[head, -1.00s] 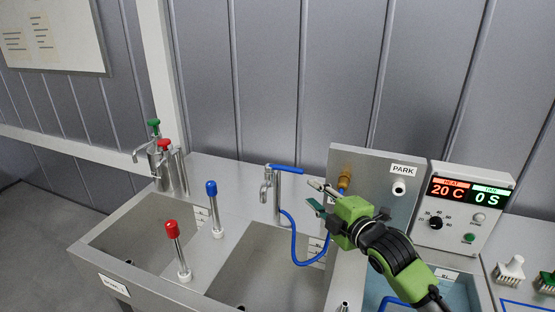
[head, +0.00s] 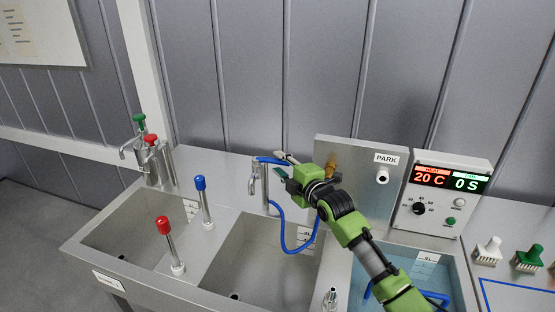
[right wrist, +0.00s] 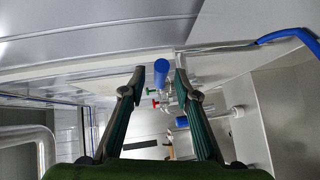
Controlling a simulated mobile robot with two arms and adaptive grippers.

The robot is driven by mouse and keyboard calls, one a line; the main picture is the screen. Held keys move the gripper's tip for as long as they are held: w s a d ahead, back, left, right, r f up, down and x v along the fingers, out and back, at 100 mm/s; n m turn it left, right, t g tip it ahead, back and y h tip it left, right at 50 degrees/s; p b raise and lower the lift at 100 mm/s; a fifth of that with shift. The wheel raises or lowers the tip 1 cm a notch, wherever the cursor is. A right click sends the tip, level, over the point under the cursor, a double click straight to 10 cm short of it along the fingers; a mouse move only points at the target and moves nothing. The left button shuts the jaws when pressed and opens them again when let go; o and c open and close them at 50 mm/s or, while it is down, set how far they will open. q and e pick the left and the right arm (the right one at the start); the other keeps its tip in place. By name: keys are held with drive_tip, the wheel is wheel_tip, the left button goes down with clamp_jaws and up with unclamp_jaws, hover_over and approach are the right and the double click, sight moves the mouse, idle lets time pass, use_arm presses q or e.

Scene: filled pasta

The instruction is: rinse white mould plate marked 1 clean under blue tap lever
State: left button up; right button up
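The blue tap lever (head: 270,160) sits on top of a chrome tap (head: 256,184) at the back of the middle sink. My right gripper (head: 284,166) is at the lever's right end. In the right wrist view my right gripper (right wrist: 158,82) is open, and the blue lever (right wrist: 160,72) shows end-on between its fingertips. I see a gap on both sides and cannot tell whether a finger touches it. The white mould plate marked 1 is not visible in either current view. My left gripper is out of view.
A blue-topped pipe (head: 203,205) and a red-topped pipe (head: 168,248) stand near the sinks. A blue hose (head: 283,237) hangs in the middle sink. A PARK panel (head: 352,180) and a control box (head: 443,195) stand at right. Brushes (head: 488,251) lie beyond.

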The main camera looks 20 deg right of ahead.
drive_tip(key=shift+x, duration=1.2)
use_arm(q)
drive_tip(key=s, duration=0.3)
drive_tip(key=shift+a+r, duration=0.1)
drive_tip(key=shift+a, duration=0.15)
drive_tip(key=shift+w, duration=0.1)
